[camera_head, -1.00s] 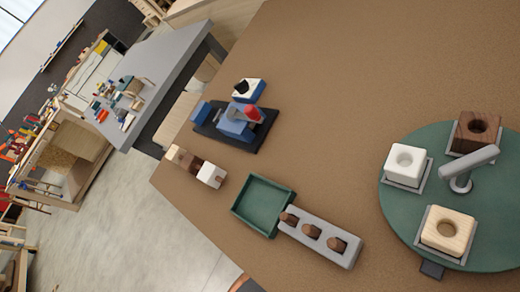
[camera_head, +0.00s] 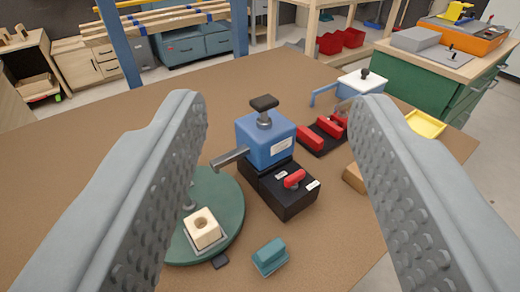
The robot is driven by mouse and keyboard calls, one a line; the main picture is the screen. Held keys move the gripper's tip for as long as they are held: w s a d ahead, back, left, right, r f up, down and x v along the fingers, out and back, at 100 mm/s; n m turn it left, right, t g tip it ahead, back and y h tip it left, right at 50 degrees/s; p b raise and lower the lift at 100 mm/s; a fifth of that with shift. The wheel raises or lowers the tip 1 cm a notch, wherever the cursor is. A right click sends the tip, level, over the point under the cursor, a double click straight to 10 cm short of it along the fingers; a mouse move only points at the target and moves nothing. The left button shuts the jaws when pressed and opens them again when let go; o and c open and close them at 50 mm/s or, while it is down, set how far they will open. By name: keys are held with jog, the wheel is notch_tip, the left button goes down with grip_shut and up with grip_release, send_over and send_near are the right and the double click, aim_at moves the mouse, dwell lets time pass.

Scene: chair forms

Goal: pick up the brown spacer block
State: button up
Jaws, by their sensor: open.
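My gripper (camera_head: 280,104) is open, its two grey fingers wide apart with nothing between the tips. A green turntable (camera_head: 232,213) lies at the lower left, partly behind the left finger. A pale wooden block with a round hole (camera_head: 203,229) sits in a square holder on it. No dark brown block shows on the visible part of the turntable; the left finger hides the rest. A tan-brown piece (camera_head: 355,178) lies beside the right finger, which partly covers it; I cannot tell what it is.
A blue device with a black knob and black base (camera_head: 266,140) stands mid-table. A teal block (camera_head: 270,256) lies in front. Red pieces on a black plate (camera_head: 323,134), a white-topped device (camera_head: 361,82) and a yellow tray (camera_head: 425,124) are to the right. The table's back left is clear.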

jog(key=shift+o, duration=0.5)
jog(key=w+d+f+n+g, duration=0.4)
jog(key=w+d+f+g, duration=0.2)
jog(key=w+d+g, duration=0.45)
jog(key=w+d+f+n+g, duration=0.4)
jog(key=w+d+f+g, duration=0.3)
jog(key=w, duration=0.7)
jog(key=f, duration=1)
jog(key=shift+s+d+f, duration=0.1)
jog(key=shift+s+d, duration=0.1)
jog(key=shift+d, duration=0.1)
jog(key=shift+w+a+f, duration=0.1)
jog(key=shift+f, duration=1.3)
jog(key=shift+w+a+f, duration=0.1)
jog(key=shift+f, duration=1.25)
jog(key=shift+c, duration=0.2)
jog(key=shift+s, duration=0.1)
jog(key=c, duration=1.1)
